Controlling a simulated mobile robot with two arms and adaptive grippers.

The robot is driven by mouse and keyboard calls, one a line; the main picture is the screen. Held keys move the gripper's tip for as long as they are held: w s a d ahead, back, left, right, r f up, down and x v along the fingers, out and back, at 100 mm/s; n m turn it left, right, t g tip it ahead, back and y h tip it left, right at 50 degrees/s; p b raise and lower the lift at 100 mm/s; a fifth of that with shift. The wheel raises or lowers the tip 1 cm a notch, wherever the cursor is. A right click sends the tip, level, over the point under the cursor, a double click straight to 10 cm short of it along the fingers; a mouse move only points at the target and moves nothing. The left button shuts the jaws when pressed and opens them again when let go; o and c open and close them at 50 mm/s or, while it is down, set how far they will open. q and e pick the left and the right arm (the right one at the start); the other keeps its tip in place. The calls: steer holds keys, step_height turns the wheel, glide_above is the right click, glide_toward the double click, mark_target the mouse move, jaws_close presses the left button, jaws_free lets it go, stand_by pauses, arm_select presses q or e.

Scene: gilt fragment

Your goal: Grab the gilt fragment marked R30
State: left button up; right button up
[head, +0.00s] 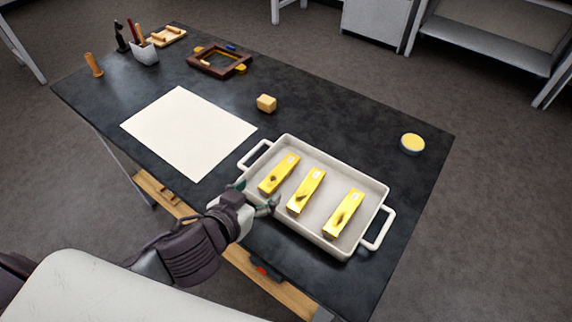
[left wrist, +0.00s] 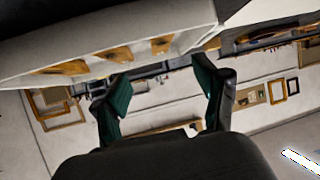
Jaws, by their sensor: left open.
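Three gold gilt fragments lie in a white two-handled tray (head: 375,192): a left one (head: 279,174), a middle one (head: 306,191) and a right one (head: 343,213). Each has a small pale label at its far end, too small to read, so I cannot tell which is R30. My left gripper (head: 259,196) is open and empty at the tray's near left edge, closest to the left and middle fragments. In the left wrist view its two fingers (left wrist: 165,85) are spread apart with nothing between them, and the tray (left wrist: 195,20) with the gold pieces shows above. My right gripper is not in view.
A white sheet (head: 188,132) lies left of the tray. A small tan block (head: 266,103), a brown frame (head: 219,61) and a pen cup (head: 145,52) stand farther back. A round yellow-topped tin (head: 412,143) is at the right edge.

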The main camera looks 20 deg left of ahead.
mark_target(279, 174)
arm_select(q)
steer(key=f+b, duration=0.1)
steer(key=w+b, duration=0.1)
steer(key=b, duration=0.1)
steer(key=shift+w+d+f, duration=0.15)
steer(key=shift+w+f, duration=0.05)
steer(key=shift+f, duration=0.15)
steer(key=w, duration=0.1)
steer(key=w+p, duration=0.1)
steer(key=w, duration=0.1)
steer(key=shift+d+f, duration=0.2)
steer(key=shift+f, duration=0.2)
steer(key=shift+x, duration=1.25)
steer(key=shift+w+f, duration=0.15)
steer(key=shift+w, duration=0.05)
steer(key=p+x, duration=0.1)
steer(key=x, duration=0.2)
steer(key=shift+w+f, duration=0.1)
steer(key=shift+w, duration=0.3)
steer(key=shift+w+d+f, duration=0.15)
steer(key=shift+w+f, duration=0.15)
steer(key=shift+w, duration=0.1)
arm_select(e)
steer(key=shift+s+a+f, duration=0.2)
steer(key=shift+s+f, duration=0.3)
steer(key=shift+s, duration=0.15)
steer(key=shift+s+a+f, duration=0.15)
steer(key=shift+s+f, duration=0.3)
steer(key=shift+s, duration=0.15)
